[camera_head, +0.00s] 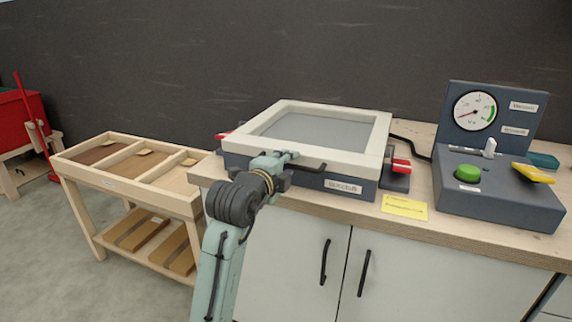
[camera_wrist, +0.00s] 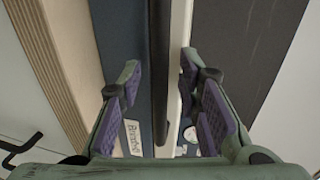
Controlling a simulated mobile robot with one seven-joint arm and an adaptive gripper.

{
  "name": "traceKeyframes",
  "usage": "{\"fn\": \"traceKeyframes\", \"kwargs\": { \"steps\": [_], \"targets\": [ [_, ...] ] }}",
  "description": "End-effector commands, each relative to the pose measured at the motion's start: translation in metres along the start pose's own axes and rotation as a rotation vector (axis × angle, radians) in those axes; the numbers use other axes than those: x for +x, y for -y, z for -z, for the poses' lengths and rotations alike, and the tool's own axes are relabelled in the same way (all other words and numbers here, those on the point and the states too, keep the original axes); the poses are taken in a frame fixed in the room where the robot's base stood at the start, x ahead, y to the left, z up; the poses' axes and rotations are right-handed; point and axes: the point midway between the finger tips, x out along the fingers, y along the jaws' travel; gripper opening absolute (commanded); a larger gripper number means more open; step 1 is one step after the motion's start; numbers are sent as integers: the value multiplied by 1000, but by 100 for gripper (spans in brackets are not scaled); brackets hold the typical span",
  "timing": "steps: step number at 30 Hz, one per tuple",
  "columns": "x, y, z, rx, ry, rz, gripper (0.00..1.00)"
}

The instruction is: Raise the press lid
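The press stands on the wooden counter, with a cream-framed lid (camera_head: 368,142) around a grey panel and a dark blue base (camera_head: 245,164) under it. The lid lies down on the base. A black bar handle (camera_head: 308,169) runs along the lid's front edge; it also shows in the wrist view (camera_wrist: 158,60). My gripper (camera_head: 284,163) is at the left part of this handle. In the wrist view my gripper (camera_wrist: 160,78) is open, with the handle between its two purple-padded fingers and a visible gap on each side. The fingers hide part of the base's front.
Red clamps (camera_head: 401,164) sit at the press's sides. A control box (camera_head: 500,195) with a gauge, green button and yellow item stands to the right. A yellow note (camera_head: 404,207) lies before it. A wooden cart (camera_head: 120,180) stands left. Cabinet doors (camera_head: 290,255) are below the counter.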

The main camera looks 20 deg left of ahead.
Motion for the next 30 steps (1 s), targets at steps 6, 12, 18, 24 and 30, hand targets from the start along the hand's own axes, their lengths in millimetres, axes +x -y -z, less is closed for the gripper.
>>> {"fn": "traceKeyframes", "kwargs": {
  "steps": [6, 12, 18, 24, 30],
  "targets": [
    [0, 0, 0, 0, 0, 1, 25],
    [0, 0, 0, 0, 0, 1, 11],
    [0, 0, 0, 0, 0, 1, 0],
    [-1, 0, 0, 0, 0, 1, 0],
    [-1, 0, 0, 0, 0, 0, 0]
  ]
}}
